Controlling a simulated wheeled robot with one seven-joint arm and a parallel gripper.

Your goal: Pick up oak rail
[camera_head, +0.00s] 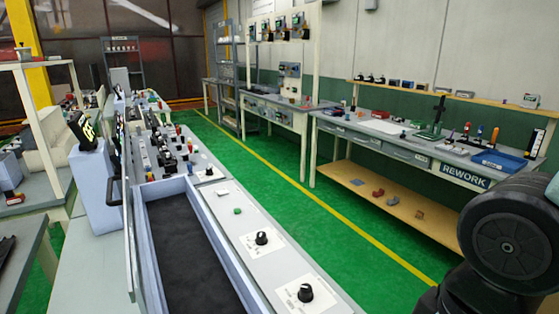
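I cannot pick out an oak rail for certain at this size. Small brown pieces, one of them a tan piece (419,215), lie on the wooden lower shelf of the rework bench, but I cannot tell what they are. A dark round joint of my own arm fills the lower right corner. My gripper is outside the picture, so its state and anything in it are hidden.
A long grey workbench (232,197) with a dark recessed bin (190,250) and black knobs on white plates runs up the left-centre. The rework bench (463,172) stands at the right, with a blue tray (499,160). The green floor aisle (290,200) between them is clear.

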